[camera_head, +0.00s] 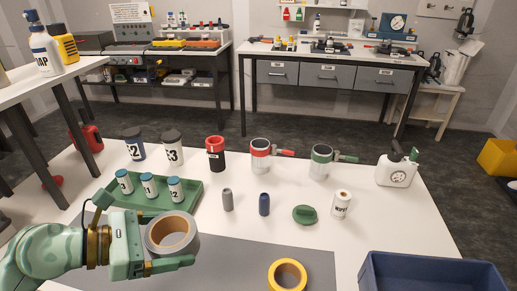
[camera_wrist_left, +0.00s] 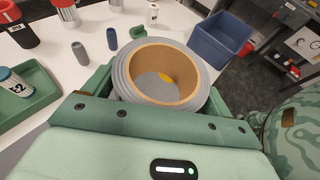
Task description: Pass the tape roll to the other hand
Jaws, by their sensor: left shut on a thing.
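A grey tape roll (camera_head: 192,244) with a brown cardboard core is held by my left gripper (camera_head: 170,240) above the front left of the white table. In the left wrist view the roll (camera_wrist_left: 122,75) sits between the two green fingers, with its open core facing the camera. A second roll, yellow tape (camera_head: 301,276), lies on the grey mat at the front. It is partly seen through the core in the left wrist view. My right gripper does not show in the head view.
A green tray (camera_head: 196,194) with several small labelled bottles stands behind my left gripper. Cups, a white canister (camera_head: 396,171) and small cylinders stand farther back. A blue bin (camera_head: 430,262) is at the front right. The grey mat (camera_head: 240,268) is mostly bare.

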